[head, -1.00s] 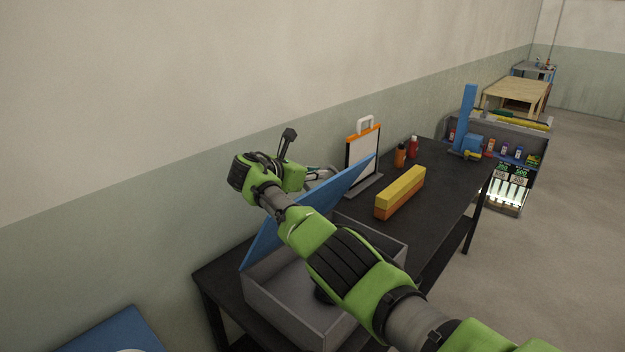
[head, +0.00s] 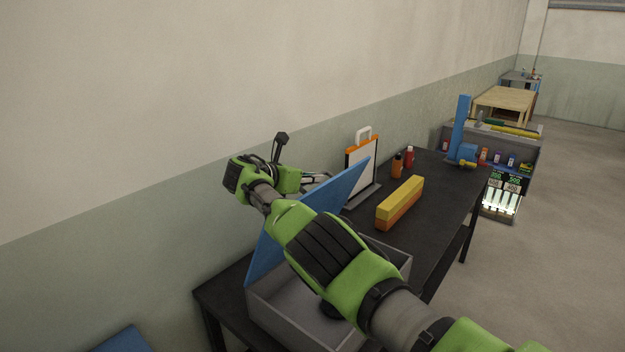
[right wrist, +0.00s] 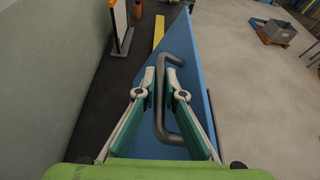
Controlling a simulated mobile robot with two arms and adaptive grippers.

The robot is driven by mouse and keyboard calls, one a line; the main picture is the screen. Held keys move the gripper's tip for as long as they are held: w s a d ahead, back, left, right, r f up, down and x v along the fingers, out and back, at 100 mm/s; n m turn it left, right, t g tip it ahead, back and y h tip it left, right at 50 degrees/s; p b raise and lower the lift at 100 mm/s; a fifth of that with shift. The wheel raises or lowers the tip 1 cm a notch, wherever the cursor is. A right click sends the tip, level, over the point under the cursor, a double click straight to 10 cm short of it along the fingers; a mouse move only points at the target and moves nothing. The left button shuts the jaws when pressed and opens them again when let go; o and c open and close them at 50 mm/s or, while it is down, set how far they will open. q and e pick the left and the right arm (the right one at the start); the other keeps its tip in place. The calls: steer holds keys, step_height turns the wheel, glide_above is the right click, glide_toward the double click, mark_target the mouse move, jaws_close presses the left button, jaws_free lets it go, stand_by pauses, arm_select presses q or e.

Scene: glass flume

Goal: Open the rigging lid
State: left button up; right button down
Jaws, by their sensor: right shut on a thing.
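The rigging lid (head: 343,195) is a flat blue panel. In the head view it stands steeply tilted up on the open grey box (head: 272,318) at the near end of the black table. My right arm crosses in front of the box and hides part of it and of the lid. My right gripper (head: 318,178) is on the wall side of the lid, its fingers partly hidden by it. In the right wrist view, my right gripper (right wrist: 161,80) is shut on the lid's dark grey bar handle (right wrist: 185,128), with the blue lid (right wrist: 188,75) behind. My left gripper is out of view.
On the black table (head: 433,215) are a yellow-and-orange block (head: 400,203), a white board with an orange top (head: 361,160), and orange (head: 397,166) and red (head: 409,157) bottles. The wall is close behind my right gripper. Open floor (head: 560,230) lies to the right.

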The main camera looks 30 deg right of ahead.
steer(key=c, duration=2.1)
jaws_free()
steer(key=shift+w, duration=0.1)
steer(key=shift+c, duration=0.2)
steer(key=shift+a, duration=0.1)
steer(key=v, duration=1.2)
steer(key=shift+f, duration=0.15)
